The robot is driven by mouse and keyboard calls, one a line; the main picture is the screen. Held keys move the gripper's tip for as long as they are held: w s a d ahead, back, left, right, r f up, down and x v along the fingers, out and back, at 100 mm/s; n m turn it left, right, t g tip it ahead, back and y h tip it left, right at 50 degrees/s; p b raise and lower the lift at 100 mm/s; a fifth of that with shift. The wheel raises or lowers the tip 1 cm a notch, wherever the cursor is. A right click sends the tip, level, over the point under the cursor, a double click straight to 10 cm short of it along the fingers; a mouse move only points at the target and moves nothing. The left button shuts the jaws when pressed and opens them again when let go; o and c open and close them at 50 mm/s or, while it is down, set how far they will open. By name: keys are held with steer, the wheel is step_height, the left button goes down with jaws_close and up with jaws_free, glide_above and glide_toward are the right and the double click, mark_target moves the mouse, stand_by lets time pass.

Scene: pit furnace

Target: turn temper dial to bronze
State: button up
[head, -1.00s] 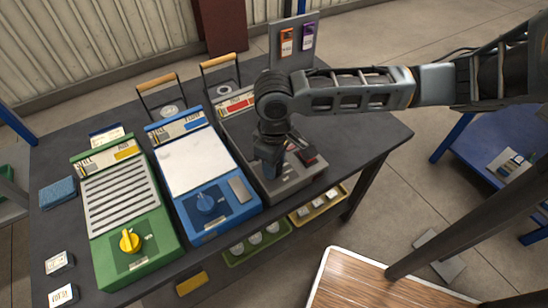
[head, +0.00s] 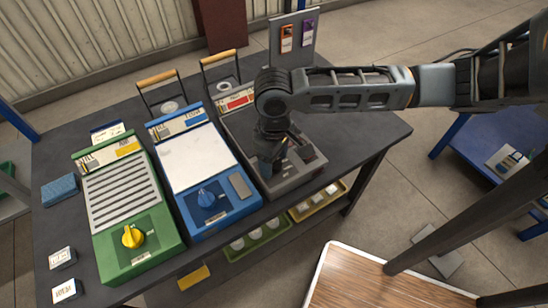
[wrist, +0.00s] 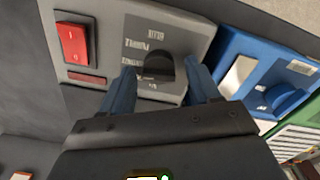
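The grey machine (head: 288,183) stands at the right of the row on the dark table. In the wrist view it carries a dark round dial (wrist: 158,66) with small labels on its left side, mostly too blurred to read. I cannot tell which label the dial points to. My gripper (wrist: 162,72) is open, with its two blue fingers on either side of the dial and a gap visible beside it. In the head view my gripper (head: 268,160) is over the front of the grey machine and hides the dial.
A red rocker switch (wrist: 73,43) sits beside the dial. A blue machine (head: 228,212) with a blue dial and a green machine (head: 160,240) with a yellow dial stand to the left. An upright board (head: 290,55) with two tags is behind. The table's right end is clear.

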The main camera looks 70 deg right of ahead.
step_height(320, 180, up, 8)
steer(key=shift+f, duration=0.1)
stand_by(0.6)
stand_by(0.4)
